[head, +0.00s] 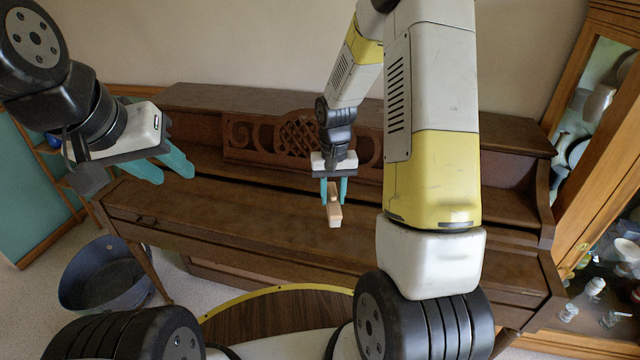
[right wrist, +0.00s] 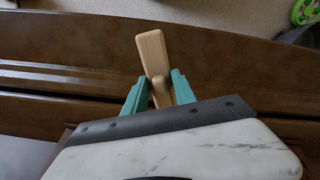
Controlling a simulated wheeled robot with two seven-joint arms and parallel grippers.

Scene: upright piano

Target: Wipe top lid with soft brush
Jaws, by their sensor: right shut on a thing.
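The soft brush (head: 334,212) is a pale wooden piece, also seen in the right wrist view (right wrist: 151,52). My right gripper (head: 333,194) is shut on it and holds it above the piano's lower front lid; whether it touches is unclear. The right wrist view also shows the teal fingers (right wrist: 158,92) on both sides of its handle. The brown upright piano has a flat top lid (head: 230,98) at the back, partly hidden by my right arm. My left gripper (head: 170,172) is open and empty over the piano's left end.
The closed front lid (head: 250,212) is bare. A carved music panel (head: 275,138) stands behind it. A dark tub (head: 105,275) is on the floor at left. A glass cabinet (head: 590,150) with crockery is close on the right. A shelf (head: 55,165) stands at left.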

